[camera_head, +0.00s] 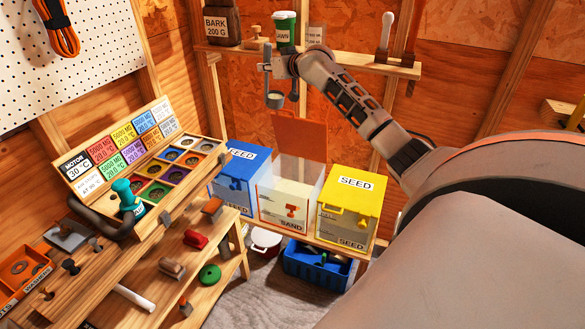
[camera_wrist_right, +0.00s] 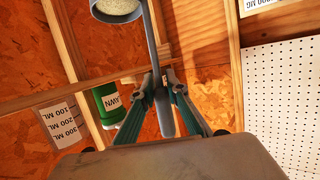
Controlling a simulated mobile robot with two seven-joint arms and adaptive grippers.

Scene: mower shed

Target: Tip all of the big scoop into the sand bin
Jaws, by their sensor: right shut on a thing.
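My right gripper (camera_head: 274,66) is shut on the handle of the grey scoop (camera_head: 275,100), high in front of the back wall. The scoop's round bowl hangs upright below the gripper, above the bins. In the right wrist view the fingers (camera_wrist_right: 163,88) pinch the handle, and the scoop bowl (camera_wrist_right: 118,10) at the top edge holds pale grains. The sand bin (camera_head: 285,213) is the middle bin, with clear walls, a SAND label and pale sand inside. Its orange lid (camera_head: 299,136) stands raised at the back. My left gripper does not show.
A shelf (camera_head: 340,62) above holds a BARK jar (camera_head: 222,22) and a green LAWN tub (camera_head: 284,28). A cluttered workbench (camera_head: 150,262) stands at left.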

